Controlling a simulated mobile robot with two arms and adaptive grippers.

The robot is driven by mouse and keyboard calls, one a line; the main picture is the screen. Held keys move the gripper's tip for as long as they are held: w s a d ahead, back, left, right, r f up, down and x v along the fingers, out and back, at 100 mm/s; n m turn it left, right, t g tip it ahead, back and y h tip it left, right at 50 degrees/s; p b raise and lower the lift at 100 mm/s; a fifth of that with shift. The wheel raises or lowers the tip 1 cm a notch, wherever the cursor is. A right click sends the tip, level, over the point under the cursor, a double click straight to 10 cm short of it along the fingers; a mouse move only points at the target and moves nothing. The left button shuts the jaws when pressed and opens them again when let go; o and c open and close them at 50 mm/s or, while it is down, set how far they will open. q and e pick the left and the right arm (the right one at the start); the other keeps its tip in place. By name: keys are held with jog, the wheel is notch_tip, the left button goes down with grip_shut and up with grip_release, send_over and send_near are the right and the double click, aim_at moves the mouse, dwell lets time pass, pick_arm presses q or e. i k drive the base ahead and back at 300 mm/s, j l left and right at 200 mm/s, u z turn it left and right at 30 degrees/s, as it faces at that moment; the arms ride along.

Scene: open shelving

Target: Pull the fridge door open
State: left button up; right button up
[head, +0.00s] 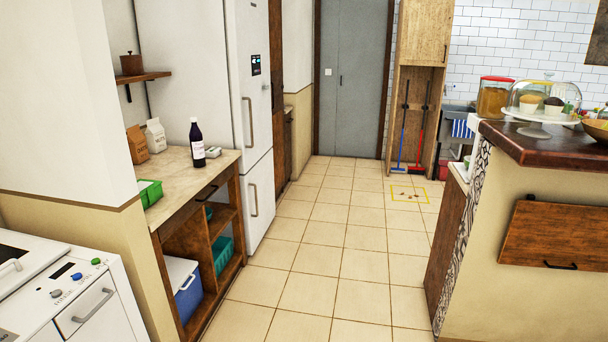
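A tall white fridge (237,110) stands left of the picture's middle, behind the wooden counter. Its upper door (254,70) carries a dark label and a vertical grey handle (249,122). A lower door (259,202) has its own vertical handle (253,200). Both doors look closed. The front is seen at a steep angle. Neither of my grippers shows in the head view.
A counter (185,178) with a dark bottle (197,143) and cartons stands before the fridge. A white appliance (75,300) is at the lower left. A kitchen island (530,240) is on the right. The tiled floor (330,235) between is clear.

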aim_at(247, 35)
jog(key=i+l, duration=0.1)
jog(key=i, duration=1.95)
jog(key=i+u, duration=0.2)
jog(key=i, duration=0.35)
jog(key=i+u, duration=0.25)
jog(key=i, duration=0.3)
jog(key=i+l+u, duration=0.2)
jog(key=i, duration=0.3)
jog(key=i+l+u, duration=0.25)
jog(key=i, duration=0.3)
jog(key=j, duration=0.1)
